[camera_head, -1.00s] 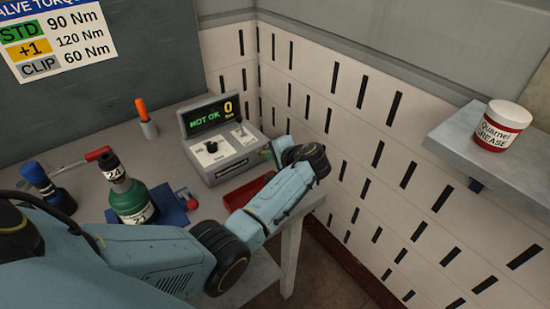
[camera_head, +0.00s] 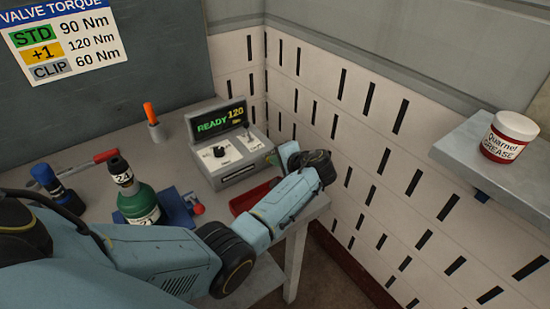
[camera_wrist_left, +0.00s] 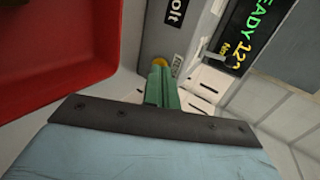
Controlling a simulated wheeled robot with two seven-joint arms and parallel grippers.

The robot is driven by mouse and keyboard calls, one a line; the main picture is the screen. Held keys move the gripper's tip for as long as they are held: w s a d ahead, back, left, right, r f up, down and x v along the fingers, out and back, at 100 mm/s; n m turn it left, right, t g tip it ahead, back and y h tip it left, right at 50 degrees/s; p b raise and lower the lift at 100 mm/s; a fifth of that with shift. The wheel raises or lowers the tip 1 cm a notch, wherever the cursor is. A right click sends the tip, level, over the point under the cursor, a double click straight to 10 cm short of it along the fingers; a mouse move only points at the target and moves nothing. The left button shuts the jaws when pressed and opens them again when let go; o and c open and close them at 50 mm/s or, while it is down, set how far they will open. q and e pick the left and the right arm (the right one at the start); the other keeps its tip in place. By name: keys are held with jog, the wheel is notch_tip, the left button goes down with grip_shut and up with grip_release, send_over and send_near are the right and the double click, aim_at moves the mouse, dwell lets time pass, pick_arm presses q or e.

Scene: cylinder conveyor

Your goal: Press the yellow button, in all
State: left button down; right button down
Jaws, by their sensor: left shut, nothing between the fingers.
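The torque tester (camera_head: 228,150) stands at the back of the table, and its screen (camera_head: 218,120) reads "READY 120 Nm" in green and yellow. In the left wrist view the yellow button (camera_wrist_left: 160,62) shows on the tester's side, partly covered by my fingertips. My left gripper (camera_wrist_left: 161,68) is shut and empty, its green fingers pointing at the button. I cannot tell whether they touch it. In the head view this gripper (camera_head: 273,158) is at the tester's right side, mostly hidden by my wrist. The button does not show in the head view. My right gripper is not in view.
A red tray (camera_head: 245,199) lies just in front of the tester. A green body with a black socket (camera_head: 140,203), a blue-black tool (camera_head: 55,188) and an orange-handled tool (camera_head: 152,120) stand on the table (camera_head: 155,160). A grease tub (camera_head: 508,136) sits on a wall shelf.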

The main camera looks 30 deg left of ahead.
pick_arm(q)
jog(key=d, duration=0.1)
jog(key=s+d, duration=0.1)
jog(key=d+r, duration=0.1)
jog(key=d, duration=0.1)
jog(key=shift+s+d+p, duration=0.1)
jog(key=shift+s+p, duration=0.2)
jog(key=v, duration=0.8)
jog(key=shift+d, duration=0.25)
jog(key=shift+s, duration=0.15)
